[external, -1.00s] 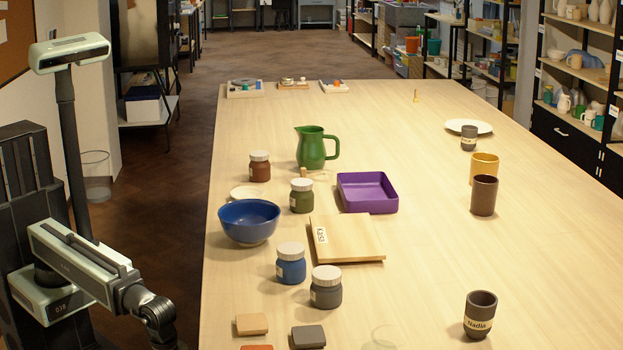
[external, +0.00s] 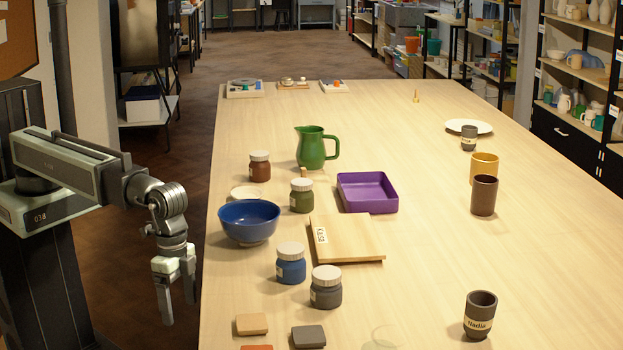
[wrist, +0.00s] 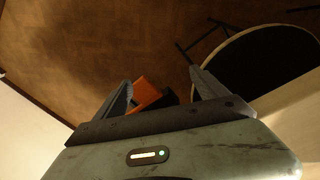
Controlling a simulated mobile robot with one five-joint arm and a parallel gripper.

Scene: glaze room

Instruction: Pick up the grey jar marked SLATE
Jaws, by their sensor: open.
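The grey jar (external: 326,292) stands upright on the near left part of the table, with a whitish lid and a pale label on its side too small to read. A blue jar (external: 291,268) stands close to its left and a little behind. My gripper (external: 179,308) points down, open and empty, beyond the table's left edge and well left of the grey jar. In the wrist view my gripper's fingers (wrist: 160,92) are spread apart with floor beyond them; the grey jar is not seen there.
A wooden board (external: 350,240) lies just behind the grey jar. A blue bowl (external: 249,222), a green jar (external: 302,198) and a purple tray (external: 367,205) are farther back. Small tiles (external: 308,337) lie in front.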

